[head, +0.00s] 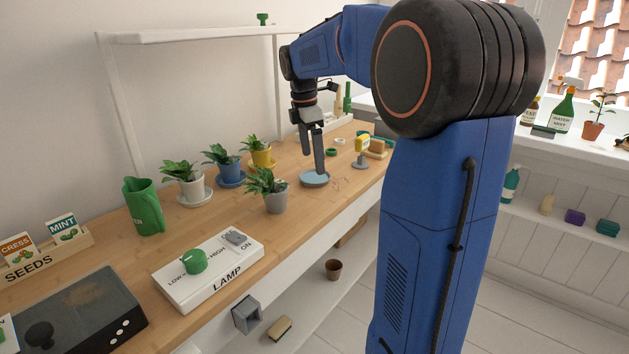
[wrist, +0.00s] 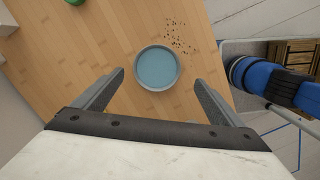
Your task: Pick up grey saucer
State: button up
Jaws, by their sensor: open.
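The grey saucer (head: 314,180) is a shallow round dish with a blue-grey inside, flat on the wooden desk beyond the potted plants. In the wrist view the saucer (wrist: 157,68) lies ahead of and between the two fingers, apart from both as far as I can tell. My gripper (head: 312,160) points down over the saucer in the head view, with the fingertips just above or near it; the exact height is hard to tell. The fingers stand wide apart and empty in the wrist view (wrist: 158,78).
Crumbs (wrist: 178,38) lie beside the saucer. A grey pot with a plant (head: 275,200) stands close to its left. A yellow-headed item (head: 361,150) and a green ring (head: 331,152) are beyond. The desk's front edge is near. A white shelf (head: 190,34) overhangs the back.

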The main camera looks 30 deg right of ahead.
aim_at(315, 179)
jog(key=shift+w+d+f, duration=0.1)
jog(key=shift+d+f, duration=0.05)
jog(key=shift+f, duration=0.8)
jog(key=shift+w+d+f, duration=0.1)
jog(key=shift+d+f, duration=0.05)
jog(key=shift+f, duration=0.8)
jog(key=shift+d+f, duration=0.15)
jog(key=shift+f, duration=0.8)
jog(key=c, duration=1.1)
jog(key=shift+o, duration=0.2)
jog(key=shift+r, duration=0.15)
